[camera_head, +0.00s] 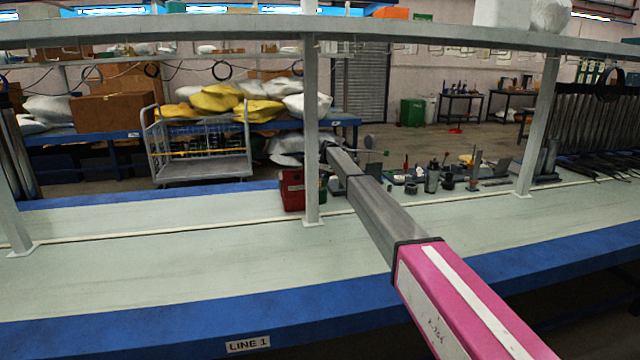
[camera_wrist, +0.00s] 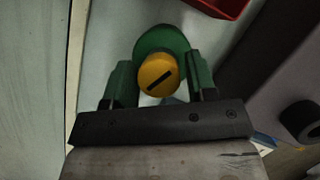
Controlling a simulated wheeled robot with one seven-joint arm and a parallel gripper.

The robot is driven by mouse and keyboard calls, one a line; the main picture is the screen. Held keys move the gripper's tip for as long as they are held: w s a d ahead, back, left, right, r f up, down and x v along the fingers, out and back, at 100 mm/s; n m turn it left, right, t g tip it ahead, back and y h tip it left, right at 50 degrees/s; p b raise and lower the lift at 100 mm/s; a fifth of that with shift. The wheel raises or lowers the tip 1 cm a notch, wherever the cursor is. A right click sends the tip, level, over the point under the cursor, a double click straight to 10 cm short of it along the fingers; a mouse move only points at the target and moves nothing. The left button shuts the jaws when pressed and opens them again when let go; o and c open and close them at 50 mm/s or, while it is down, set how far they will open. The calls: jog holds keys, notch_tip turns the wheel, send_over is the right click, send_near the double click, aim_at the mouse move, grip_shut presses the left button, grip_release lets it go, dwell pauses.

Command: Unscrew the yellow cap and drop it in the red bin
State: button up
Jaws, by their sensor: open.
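The yellow cap (camera_wrist: 158,75), round with a dark slot across its face, shows in the middle of the wrist view. It sits in front of a rounded green body (camera_wrist: 162,40). My gripper (camera_wrist: 158,63) is open, with one green finger on each side of the cap; small gaps seem to show, and contact cannot be told. The red bin (camera_wrist: 228,4) shows only as a corner at the top right. In the head view the red bin (camera_head: 292,190) stands on the bench, left of a white post. There the cap and my fingers are hidden or too small to make out.
A white post (camera_head: 311,130) rises close to my arm and the bin. Several tools and cylinders (camera_head: 432,180) stand on the bench to the right. A dark cylinder (camera_wrist: 300,120) lies right of my gripper. The bench top (camera_head: 150,260) at left is clear.

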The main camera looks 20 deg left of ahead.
jog(key=m+t+y, duration=0.1)
jog(key=m, duration=0.3)
jog(key=shift+s+d+m, duration=0.1)
jog(key=shift+m, duration=0.2)
jog(key=m+t+y, duration=0.1)
jog(key=m, duration=0.3)
jog(key=m+t, duration=0.1)
jog(key=m, duration=0.1)
jog(key=m+t, duration=0.1)
jog(key=m, duration=0.1)
jog(key=shift+s+m+y, duration=0.1)
jog(key=shift+m+y, duration=0.3)
jog(key=shift+m+t, duration=1)
jog(key=shift+m, duration=1.4)
jog(key=shift+h, duration=0.3)
jog(key=c, duration=0.8)
jog(key=shift+n+g, duration=0.7)
jog(key=shift+n, duration=1)
